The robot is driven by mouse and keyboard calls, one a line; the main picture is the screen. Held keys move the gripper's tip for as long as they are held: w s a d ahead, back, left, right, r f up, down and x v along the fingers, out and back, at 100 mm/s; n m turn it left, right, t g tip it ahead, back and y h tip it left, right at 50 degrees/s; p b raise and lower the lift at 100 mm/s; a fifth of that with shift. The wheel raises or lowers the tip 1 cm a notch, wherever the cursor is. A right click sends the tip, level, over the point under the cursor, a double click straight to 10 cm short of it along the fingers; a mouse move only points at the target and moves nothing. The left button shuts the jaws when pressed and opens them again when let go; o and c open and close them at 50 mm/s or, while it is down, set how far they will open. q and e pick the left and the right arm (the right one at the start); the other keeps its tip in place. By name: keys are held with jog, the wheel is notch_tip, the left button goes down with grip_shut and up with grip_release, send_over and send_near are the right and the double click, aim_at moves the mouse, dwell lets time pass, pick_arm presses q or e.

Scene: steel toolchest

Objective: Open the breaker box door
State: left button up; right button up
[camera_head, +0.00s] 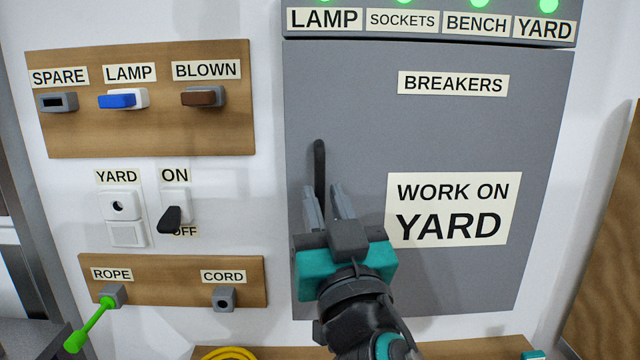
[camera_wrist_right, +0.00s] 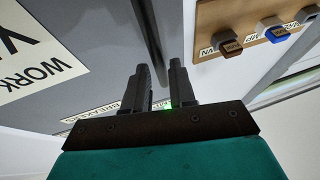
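The grey breaker box door (camera_head: 440,140) is closed, with a BREAKERS label and a WORK ON YARD sign on it. Its black upright bar handle (camera_head: 319,165) is near the door's left edge. My right gripper (camera_head: 325,190) is at the handle's lower part, with its fingers apart on either side of it as seen from the head. The wrist view also shows the open fingers (camera_wrist_right: 160,72), with the dark handle (camera_wrist_right: 150,35) running toward the gap between them. I cannot tell whether they touch it. My left gripper is not in view.
Left of the box are a wooden board (camera_head: 150,135) with SPARE, LAMP and BLOWN holders, a YARD socket (camera_head: 122,207), a switch (camera_head: 172,215), and a lower board (camera_head: 165,285) with a green lever (camera_head: 90,325). Green lights (camera_head: 548,5) top the box. Yellow cord (camera_head: 230,353) lies below.

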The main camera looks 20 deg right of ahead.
aim_at(321, 192)
jog(key=shift+x, duration=1.6)
grip_shut()
